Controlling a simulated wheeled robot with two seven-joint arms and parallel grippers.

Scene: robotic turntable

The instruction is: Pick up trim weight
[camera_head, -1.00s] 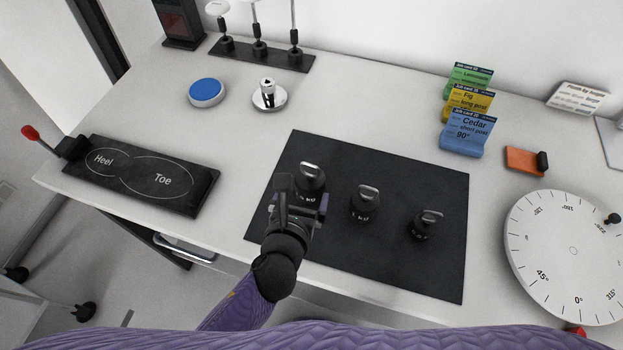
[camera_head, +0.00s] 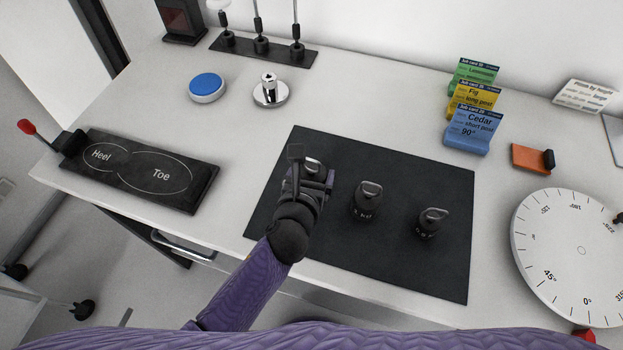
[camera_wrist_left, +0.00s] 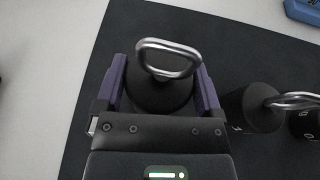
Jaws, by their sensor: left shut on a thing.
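Several black trim weights with silver loop handles stand on a black mat (camera_head: 390,265). My left gripper (camera_head: 312,175) is over the leftmost, largest weight (camera_head: 313,164), hiding most of it in the head view. In the left wrist view, the two purple fingers (camera_wrist_left: 160,90) are shut on this weight's body, one on each side, with its loop handle (camera_wrist_left: 168,57) upright between them. The middle weight (camera_head: 366,202) and the smaller right weight (camera_head: 430,222) stand free to the right. I cannot tell whether the held weight touches the mat. My right gripper is not in view.
A white dial turntable (camera_head: 572,258) stands at right. Coloured job cards (camera_head: 473,128) and an orange block (camera_head: 528,158) are behind the mat.

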